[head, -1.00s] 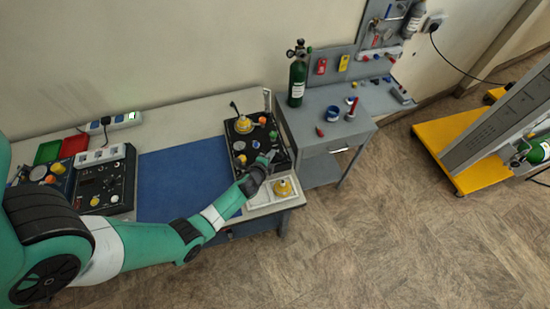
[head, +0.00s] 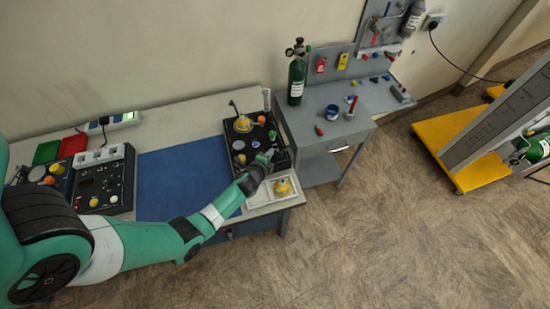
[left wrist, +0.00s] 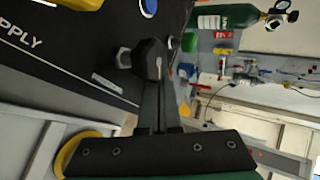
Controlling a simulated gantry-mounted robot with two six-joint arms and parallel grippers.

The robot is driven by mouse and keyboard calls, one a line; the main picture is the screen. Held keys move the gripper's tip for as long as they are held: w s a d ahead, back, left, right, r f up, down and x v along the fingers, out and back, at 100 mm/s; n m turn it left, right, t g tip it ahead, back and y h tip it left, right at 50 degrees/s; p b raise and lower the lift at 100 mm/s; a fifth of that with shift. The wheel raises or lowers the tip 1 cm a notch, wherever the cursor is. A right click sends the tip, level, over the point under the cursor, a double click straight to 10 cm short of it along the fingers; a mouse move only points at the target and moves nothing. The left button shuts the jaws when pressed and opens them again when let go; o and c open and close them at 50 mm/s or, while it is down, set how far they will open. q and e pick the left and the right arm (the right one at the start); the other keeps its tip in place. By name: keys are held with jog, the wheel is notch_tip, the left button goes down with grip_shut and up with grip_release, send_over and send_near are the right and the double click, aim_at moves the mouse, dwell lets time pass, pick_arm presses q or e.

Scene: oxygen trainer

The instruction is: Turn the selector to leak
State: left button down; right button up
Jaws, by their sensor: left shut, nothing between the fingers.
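The black trainer panel (head: 231,134) stands at the right end of the workbench, with several coloured knobs and a yellow-based fitting on it. My left gripper (head: 270,155) is over the panel's front right part, shut and empty. In the left wrist view its dark fingertips (left wrist: 152,60) are together close to the panel face (left wrist: 60,60), beside a silver hex fitting (left wrist: 123,58). A small label plate (left wrist: 108,83) lies below them. I cannot make out which knob is the selector or its setting; the fingers may hide it. My right gripper is not in view.
A white tray (head: 262,203) with a yellow part (head: 282,187) sits in front of the panel. A blue mat (head: 180,175) lies to its left. A grey side table (head: 345,120) with a green cylinder (head: 296,80) stands to the right. A second control panel (head: 120,172) is at left.

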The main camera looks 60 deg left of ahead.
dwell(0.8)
pick_arm(q)
jog(key=shift+w+d+f, duration=0.1)
jog(key=shift+w+d, duration=0.15)
jog(key=shift+w+d+b, duration=0.1)
jog(key=shift+b, duration=0.3)
jog(key=shift+r, duration=0.2)
jog(key=shift+s+d+r, duration=0.2)
jog(key=shift+d+r, duration=0.05)
jog(key=p+v, duration=0.3)
jog(key=v, duration=0.7)
jog(key=shift+s+p, duration=0.35)
jog(key=shift+s, duration=0.15)
jog(key=shift+d, duration=0.1)
